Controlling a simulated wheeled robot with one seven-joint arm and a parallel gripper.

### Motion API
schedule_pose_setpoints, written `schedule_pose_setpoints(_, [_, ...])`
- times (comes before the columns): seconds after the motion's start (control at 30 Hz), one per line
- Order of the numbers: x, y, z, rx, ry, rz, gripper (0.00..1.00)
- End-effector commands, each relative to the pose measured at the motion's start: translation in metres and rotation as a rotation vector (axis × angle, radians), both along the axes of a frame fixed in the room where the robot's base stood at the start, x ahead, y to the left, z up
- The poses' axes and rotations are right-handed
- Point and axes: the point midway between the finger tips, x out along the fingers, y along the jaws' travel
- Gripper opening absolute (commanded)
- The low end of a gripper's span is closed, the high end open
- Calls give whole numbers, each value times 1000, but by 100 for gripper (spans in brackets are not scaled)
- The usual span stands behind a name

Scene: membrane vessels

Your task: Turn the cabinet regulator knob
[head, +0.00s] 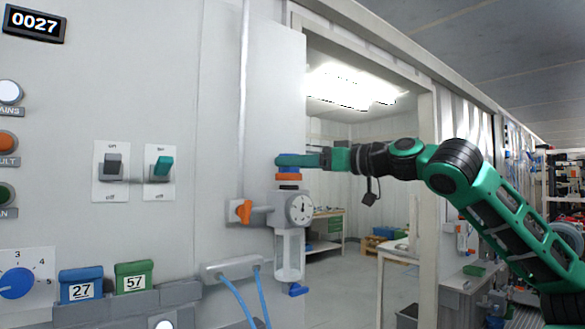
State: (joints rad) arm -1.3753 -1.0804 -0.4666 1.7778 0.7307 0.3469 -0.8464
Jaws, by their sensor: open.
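The regulator is mounted on the grey cabinet wall, with a round gauge (300,209) and a clear bowl (289,255) below it. Its blue knob (289,170) is at the top, above an orange ring (288,177). My gripper (290,160) reaches in from the right at the knob's height. A green finger crosses in front of the knob, and blue shows above and below it. The other finger is hidden, probably behind the knob. The gripper is open; I cannot tell whether a finger touches the knob.
An orange valve handle (244,211) sits left of the gauge, and a small blue valve (298,290) is under the bowl. Blue hoses (238,300) hang from a manifold. Two switches (159,170) and a blue dial (16,283) are further left. An open doorway lies behind my arm.

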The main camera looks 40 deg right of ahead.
Motion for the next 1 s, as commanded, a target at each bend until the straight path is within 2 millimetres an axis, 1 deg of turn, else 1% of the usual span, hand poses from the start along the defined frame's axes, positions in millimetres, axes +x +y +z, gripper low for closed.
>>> schedule_pose_setpoints(0.33, [3, 1, 0, 0, 0, -1, 59])
schedule_pose_setpoints(0.37, [3, 1, 0, 0, 0, -1, 54])
schedule_pose_setpoints(0.4, [3, 1, 0, 0, 0, 0, 45])
schedule_pose_setpoints(0.47, [3, 1, 0, 0, 0, 0, 30])
schedule_pose_setpoints(0.5, [3, 1, 0, 0, 0, 0, 21])
schedule_pose_setpoints(0.53, [3, 1, 0, 0, 0, -1, 17])
schedule_pose_setpoints(0.83, [3, -1, 0, 2, 0, 25, 17])
schedule_pose_setpoints(1.0, [4, -4, 0, 3, 1, 98, 17])
